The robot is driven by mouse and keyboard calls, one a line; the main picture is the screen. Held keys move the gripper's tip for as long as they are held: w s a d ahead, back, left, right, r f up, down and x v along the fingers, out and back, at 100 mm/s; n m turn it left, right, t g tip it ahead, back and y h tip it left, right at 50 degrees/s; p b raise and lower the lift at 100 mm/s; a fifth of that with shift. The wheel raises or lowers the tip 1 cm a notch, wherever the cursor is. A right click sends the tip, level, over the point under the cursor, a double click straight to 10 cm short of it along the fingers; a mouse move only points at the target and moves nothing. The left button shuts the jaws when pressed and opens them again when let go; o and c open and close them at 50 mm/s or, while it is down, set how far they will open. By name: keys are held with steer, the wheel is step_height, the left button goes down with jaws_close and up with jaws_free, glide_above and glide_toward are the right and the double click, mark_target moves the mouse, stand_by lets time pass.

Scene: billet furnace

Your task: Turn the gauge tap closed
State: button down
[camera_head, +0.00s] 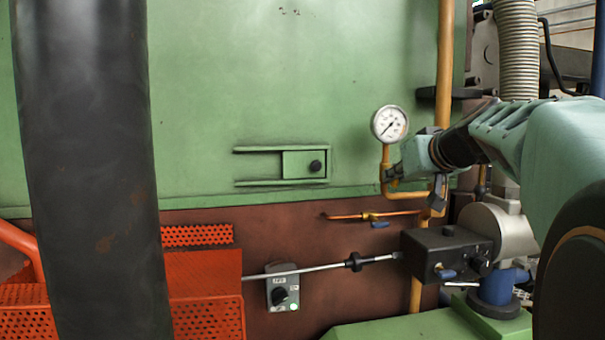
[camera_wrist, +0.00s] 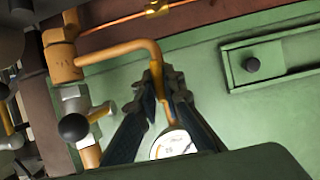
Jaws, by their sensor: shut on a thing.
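The round white-faced pressure gauge (camera_head: 390,124) stands on a thin brass pipe (camera_head: 385,157) in front of the green furnace wall. In the wrist view the gauge (camera_wrist: 174,146) is partly hidden by my gripper's body, and the bent pipe (camera_wrist: 118,53) leads to it. My gripper (camera_head: 394,173) reaches in from the right and is at this pipe just below the gauge. In the wrist view its dark fingers (camera_wrist: 158,80) are closed in around the pipe. The gauge tap's handle is hidden between the fingers, so its angle cannot be told.
A thick yellow vertical pipe (camera_head: 444,70) stands right of the gauge. A black ball knob (camera_wrist: 73,127) is beside the fingers. A small brass valve (camera_head: 370,217) and a black box (camera_head: 437,250) are below. A sliding hatch (camera_head: 303,164) is on the wall to the left.

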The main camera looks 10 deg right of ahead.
steer(key=shift+b, duration=0.3)
steer(key=m+y+b, duration=0.2)
steer(key=shift+d+f+m+b, duration=0.15)
steer(key=shift+f+m+b, duration=0.05)
steer(key=shift+m+b, duration=0.2)
steer(key=m+y+b, duration=0.2)
steer(key=m+b, duration=0.1)
steer(key=m, duration=0.1)
steer(key=shift+d+m+t+y, duration=0.1)
steer(key=shift+m+t+y, duration=0.2)
steer(key=shift+t+y, duration=0.1)
steer(key=m+t+y+b, duration=0.1)
steer(key=m+b, duration=0.1)
steer(key=m, duration=0.2)
steer(key=shift+f+y, duration=0.1)
steer(key=shift+y, duration=0.3)
steer(key=shift+m+t+b, duration=0.5)
steer(key=shift+m+b, duration=0.05)
steer(key=shift+m, duration=0.45)
steer(key=c, duration=2)
jaws_free()
steer(key=shift+c, duration=0.2)
